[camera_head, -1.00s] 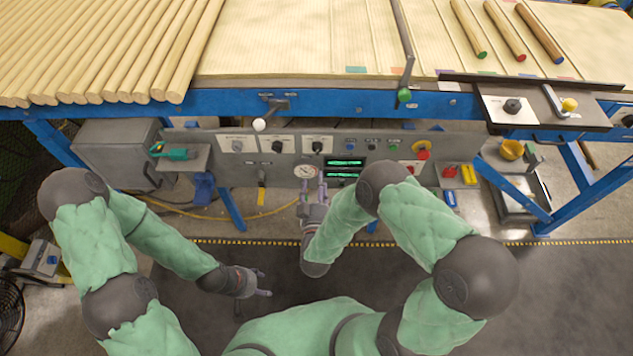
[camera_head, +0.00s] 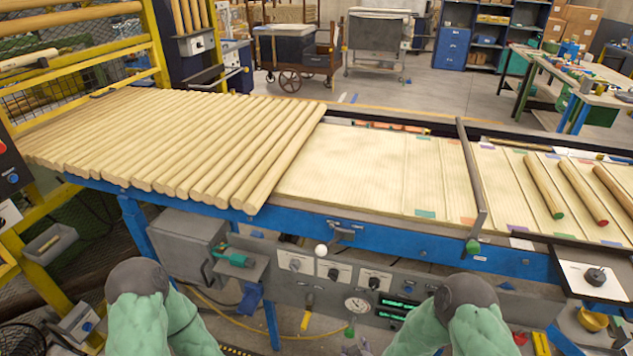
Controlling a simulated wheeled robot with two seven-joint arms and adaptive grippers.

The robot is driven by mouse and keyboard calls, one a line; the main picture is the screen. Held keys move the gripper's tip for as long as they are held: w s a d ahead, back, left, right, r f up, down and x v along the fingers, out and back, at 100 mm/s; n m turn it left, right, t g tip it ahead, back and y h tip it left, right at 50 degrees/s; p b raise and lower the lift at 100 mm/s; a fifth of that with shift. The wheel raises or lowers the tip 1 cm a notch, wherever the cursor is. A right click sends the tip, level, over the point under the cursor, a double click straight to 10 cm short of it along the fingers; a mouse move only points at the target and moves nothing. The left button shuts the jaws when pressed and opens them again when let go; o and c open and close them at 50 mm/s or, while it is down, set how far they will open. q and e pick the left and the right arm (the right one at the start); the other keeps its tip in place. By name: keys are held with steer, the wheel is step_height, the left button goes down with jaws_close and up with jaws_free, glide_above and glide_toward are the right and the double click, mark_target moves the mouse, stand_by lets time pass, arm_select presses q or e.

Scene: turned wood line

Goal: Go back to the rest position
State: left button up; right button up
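My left arm shows at the bottom left in its green sleeve, and its gripper is out of view below the picture. My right arm shows at the bottom right of centre, bent at a dark joint. Only a small grey part of what looks like my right gripper (camera_head: 357,348) shows at the bottom edge, below the round gauge (camera_head: 358,305) of the control panel. Its fingers are too cut off to tell whether they are open or shut. I see nothing held in it.
The blue-framed line (camera_head: 400,240) crosses ahead, with a row of wooden rods (camera_head: 180,145) on the left. Separate rods with coloured ends, such as the green-ended rod (camera_head: 544,187), lie at right. A lever with a white knob (camera_head: 321,250) sticks out at the front.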

steer(key=s+a+f+g+y, duration=0.1)
steer(key=s+g, duration=0.3)
steer(key=s, duration=0.5)
steer(key=s+a+f+m+g+y, duration=0.1)
steer(key=s+f+g+y, duration=0.1)
steer(key=s+g, duration=0.3)
steer(key=s+f, duration=0.1)
steer(key=s, duration=0.3)
steer(key=shift+f+y, duration=0.3)
steer(key=shift+f, duration=0.1)
stand_by(0.8)
